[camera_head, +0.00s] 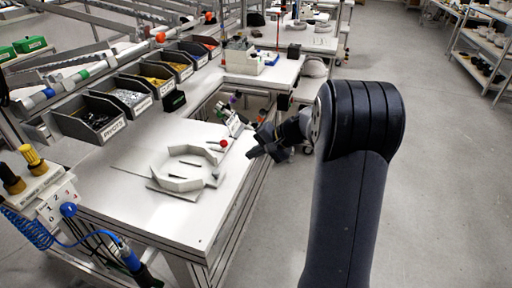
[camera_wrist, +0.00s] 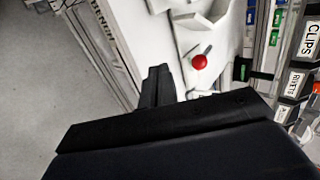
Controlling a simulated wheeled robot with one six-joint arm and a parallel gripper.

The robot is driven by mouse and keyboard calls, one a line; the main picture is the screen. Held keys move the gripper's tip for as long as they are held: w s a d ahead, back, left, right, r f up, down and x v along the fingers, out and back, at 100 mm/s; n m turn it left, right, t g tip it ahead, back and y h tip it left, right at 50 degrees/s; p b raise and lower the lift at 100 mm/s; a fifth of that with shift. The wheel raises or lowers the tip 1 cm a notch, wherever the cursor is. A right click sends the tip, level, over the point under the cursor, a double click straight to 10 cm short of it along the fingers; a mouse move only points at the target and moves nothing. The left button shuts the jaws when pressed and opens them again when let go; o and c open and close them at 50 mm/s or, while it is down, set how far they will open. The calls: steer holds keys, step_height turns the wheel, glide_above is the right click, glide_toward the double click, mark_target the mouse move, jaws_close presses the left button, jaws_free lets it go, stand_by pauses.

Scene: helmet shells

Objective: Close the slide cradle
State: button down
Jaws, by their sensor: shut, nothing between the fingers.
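The slide cradle (camera_head: 178,184) lies on the white worktable as pale, angular curved walls around an open middle, with gaps between wall sections. A red ball knob (camera_head: 223,143) stands at its far right side, on a short stem. In the wrist view, the red knob (camera_wrist: 199,62) shows beside part of the pale cradle (camera_wrist: 186,22). My gripper (camera_head: 252,154) is shut and empty at the table's right edge, right of the knob and apart from it. The wrist view shows my dark fingers (camera_wrist: 158,80) left of the knob.
Labelled bins (camera_head: 100,117) of small parts line the table's back left. A control box (camera_head: 58,205) with a blue hose and tool stands at the front left. The floor right of the table is clear.

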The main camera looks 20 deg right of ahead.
mark_target(189, 150)
steer(key=p+x, duration=0.1)
steer(key=x, duration=0.5)
steer(key=shift+w+a+p, duration=0.4)
steer(key=shift+w+a, duration=0.2)
steer(key=shift+a, duration=0.25)
steer(key=shift+w+a+p, duration=0.4)
steer(key=shift+w+a, duration=0.2)
steer(key=shift+a, duration=0.25)
steer(key=w+a, duration=0.2)
steer(key=a, duration=0.2)
steer(key=w+a, duration=0.3)
steer(key=w+a+b, duration=0.1)
steer(key=w+a, duration=0.2)
steer(key=a, duration=0.1)
steer(key=shift+w+a+f, duration=0.1)
steer(key=shift+w+a, duration=0.05)
steer(key=shift+a, duration=0.15)
steer(key=shift+d, duration=0.1)
